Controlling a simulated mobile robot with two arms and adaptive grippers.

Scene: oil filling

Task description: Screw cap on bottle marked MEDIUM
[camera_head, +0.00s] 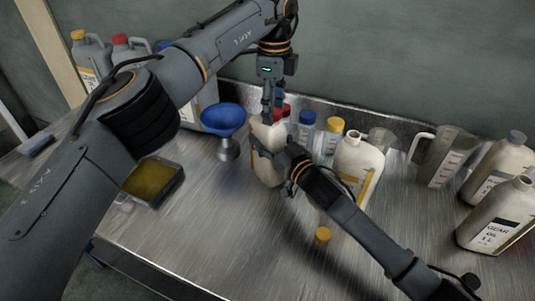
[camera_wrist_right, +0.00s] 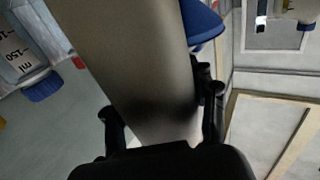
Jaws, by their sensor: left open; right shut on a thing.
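A cream bottle (camera_head: 266,172) stands on the metal table, held by my right gripper (camera_head: 270,146), which is shut around its upper body. In the right wrist view this bottle (camera_wrist_right: 140,60) fills the space between the two fingers. My left gripper (camera_head: 268,106) points down, open, directly above the bottle's top; whether it touches the top or a cap there cannot be told. Red (camera_head: 284,110) shows just behind its fingers. A yellow cap (camera_head: 322,236) lies on the table in front. A second cream bottle (camera_head: 357,165) stands uncapped to the right. No MEDIUM marking is readable.
A blue funnel (camera_head: 223,120) stands left of the held bottle. Small bottles with blue (camera_head: 307,118) and yellow (camera_head: 335,125) caps stand behind. A measuring jug (camera_head: 442,155) and gear oil bottles (camera_head: 492,222) are right. A yellow-filled tray (camera_head: 153,181) lies left. The front middle is mostly clear.

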